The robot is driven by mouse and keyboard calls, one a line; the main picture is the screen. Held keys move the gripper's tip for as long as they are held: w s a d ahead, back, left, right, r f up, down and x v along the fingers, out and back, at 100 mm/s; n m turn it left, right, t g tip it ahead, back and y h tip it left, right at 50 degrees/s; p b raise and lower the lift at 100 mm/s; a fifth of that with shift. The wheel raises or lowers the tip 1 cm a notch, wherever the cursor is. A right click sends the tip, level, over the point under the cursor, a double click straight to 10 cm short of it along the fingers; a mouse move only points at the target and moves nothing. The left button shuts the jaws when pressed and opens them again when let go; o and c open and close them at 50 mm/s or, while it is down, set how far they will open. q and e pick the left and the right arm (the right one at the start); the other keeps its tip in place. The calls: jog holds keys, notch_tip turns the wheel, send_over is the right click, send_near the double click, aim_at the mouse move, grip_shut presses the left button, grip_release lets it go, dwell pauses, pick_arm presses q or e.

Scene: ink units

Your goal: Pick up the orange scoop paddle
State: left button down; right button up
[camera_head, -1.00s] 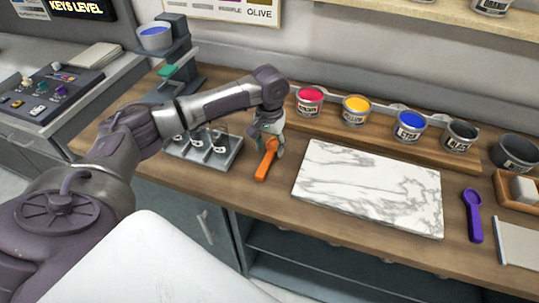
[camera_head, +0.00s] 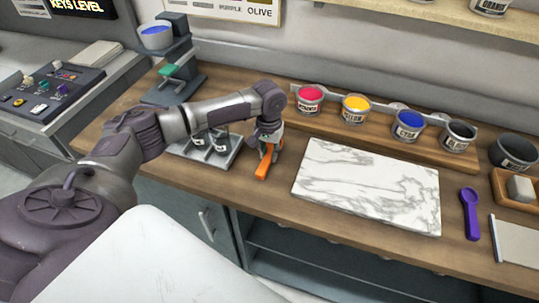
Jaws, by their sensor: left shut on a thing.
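The orange scoop paddle (camera_head: 263,169) is at the front left of the wooden counter, just left of the marble slab. My left gripper (camera_head: 269,145) points down over it and is shut on its upper part, which the fingers partly hide. The lower end of the paddle sticks out toward the counter's front edge. I cannot tell whether the paddle touches the counter. My right gripper is not in view.
A white marble slab (camera_head: 368,185) lies right of the gripper. A metal tray (camera_head: 222,160) with small jars stands close on the left. Ink cans, including a red one (camera_head: 310,98), line the back. A purple scoop (camera_head: 469,213) lies at the right.

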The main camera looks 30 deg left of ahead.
aim_at(269, 154)
pick_arm(q)
jog(key=shift+r, duration=0.55)
notch_tip(269, 154, up, 3)
jog(key=shift+w+f+b, duration=0.1)
jog(key=shift+b, duration=0.55)
jog(key=s+d+r+b, duration=0.2)
jog(key=d+r, duration=0.5)
jog(key=d, duration=0.4)
jog(key=shift+s+d, duration=0.15)
jog(key=shift+s, duration=0.45)
jog(key=shift+r, duration=0.1)
jog(key=c, duration=1.7)
grip_release()
grip_shut()
